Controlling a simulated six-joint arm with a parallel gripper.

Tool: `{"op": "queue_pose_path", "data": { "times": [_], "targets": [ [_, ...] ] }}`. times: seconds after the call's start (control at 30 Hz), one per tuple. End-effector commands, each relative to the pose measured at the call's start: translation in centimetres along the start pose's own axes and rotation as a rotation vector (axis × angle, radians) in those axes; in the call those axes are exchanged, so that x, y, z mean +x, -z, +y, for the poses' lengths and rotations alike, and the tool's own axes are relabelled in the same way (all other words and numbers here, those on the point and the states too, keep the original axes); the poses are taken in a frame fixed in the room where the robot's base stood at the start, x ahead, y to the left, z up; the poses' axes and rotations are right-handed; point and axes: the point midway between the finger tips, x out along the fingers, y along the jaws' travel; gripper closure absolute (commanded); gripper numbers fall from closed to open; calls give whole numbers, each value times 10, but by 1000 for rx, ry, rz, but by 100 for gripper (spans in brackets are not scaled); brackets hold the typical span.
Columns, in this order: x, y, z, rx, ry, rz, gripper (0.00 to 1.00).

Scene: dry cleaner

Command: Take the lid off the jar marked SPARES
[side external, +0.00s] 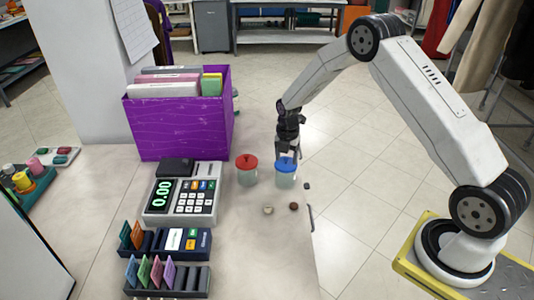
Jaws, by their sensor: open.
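Two small clear jars stand side by side near the right part of the counter. One jar (247,178) has a red lid (246,161) with a knob. The other jar (286,180) has a blue lid (287,166) with a knob. No marking on either jar can be read, so I cannot tell which is SPARES. My gripper (288,152) is open and points down at the blue lid, its fingers close around or just behind the knob. I cannot tell whether they touch it. Both lids sit on their jars.
A purple file box (160,128) stands behind left. Small buttons (268,210) lie in front of the jars. The counter's right edge is close to the blue-lidded jar.

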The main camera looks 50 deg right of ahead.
Motion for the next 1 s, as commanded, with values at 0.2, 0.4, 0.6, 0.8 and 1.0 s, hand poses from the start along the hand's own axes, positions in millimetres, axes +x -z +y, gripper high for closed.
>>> {"op": "queue_pose_path", "data": {
  "times": [0.2,0.4,0.6,0.8,1.0],
  "targets": [
    [0,0,0,0,0,0,55],
    [0,0,0,0,0,0,100],
    [0,0,0,0,0,0,100],
    [-2,0,0,0,-1,0,100],
    [-11,0,0,0,-2,0,100]
  ]
}}
